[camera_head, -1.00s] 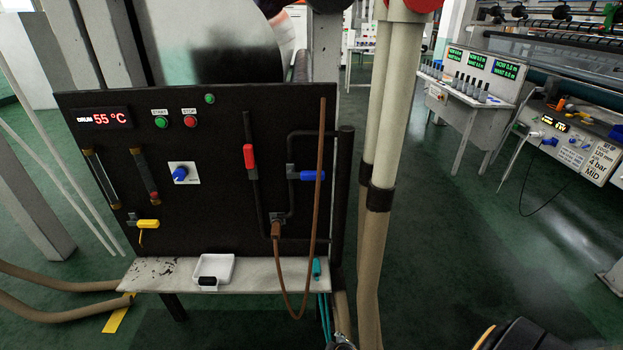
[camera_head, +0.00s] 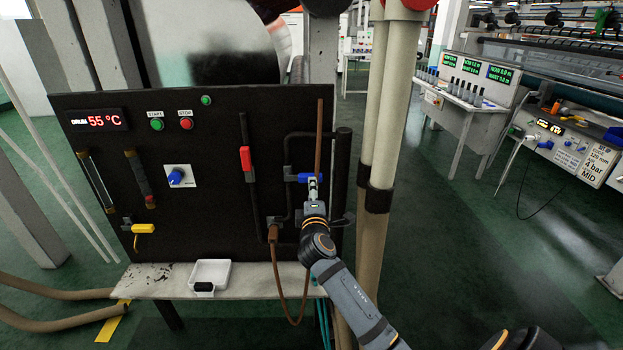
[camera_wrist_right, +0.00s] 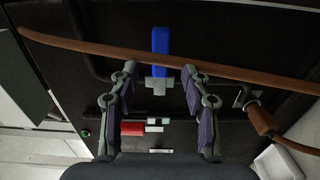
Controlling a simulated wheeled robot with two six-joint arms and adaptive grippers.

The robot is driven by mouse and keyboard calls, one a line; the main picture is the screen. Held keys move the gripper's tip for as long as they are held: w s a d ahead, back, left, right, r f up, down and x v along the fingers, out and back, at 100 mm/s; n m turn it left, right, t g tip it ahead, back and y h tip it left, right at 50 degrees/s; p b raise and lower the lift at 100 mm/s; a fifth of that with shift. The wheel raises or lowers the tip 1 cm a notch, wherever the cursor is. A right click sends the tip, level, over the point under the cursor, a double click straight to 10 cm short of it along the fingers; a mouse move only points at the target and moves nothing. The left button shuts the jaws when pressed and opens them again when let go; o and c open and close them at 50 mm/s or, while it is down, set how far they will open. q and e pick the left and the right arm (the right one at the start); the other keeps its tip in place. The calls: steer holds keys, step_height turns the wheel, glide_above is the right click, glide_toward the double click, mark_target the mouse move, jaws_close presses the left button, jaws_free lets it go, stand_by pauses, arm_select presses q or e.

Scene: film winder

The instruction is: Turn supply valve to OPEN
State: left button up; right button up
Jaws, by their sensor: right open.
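The black panel (camera_head: 215,225) carries a valve with a blue handle (camera_head: 311,177), lying sideways across its right part. My right gripper (camera_head: 313,182) is in front of this handle, its arm coming from the lower right. In the right wrist view the open, empty right gripper (camera_wrist_right: 160,74) has its fingers on either side of the line to the blue handle (camera_wrist_right: 160,40); I cannot tell if they touch it. A brown hose (camera_wrist_right: 225,72) crosses the handle area. A red-handled valve (camera_head: 246,158) stands upright to the left. My left gripper is not in view.
A yellow-handled valve (camera_head: 143,228) and a blue knob (camera_head: 176,176) are further left on the panel. A shelf (camera_head: 160,285) with a white tray (camera_head: 211,272) is below. Thick beige pipes (camera_head: 380,140) rise just right of the panel.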

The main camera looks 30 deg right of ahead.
mark_target(303, 178)
steer(key=x, duration=0.8)
steer(key=shift+w, duration=0.15)
jaws_close()
steer(key=shift+f, duration=0.1)
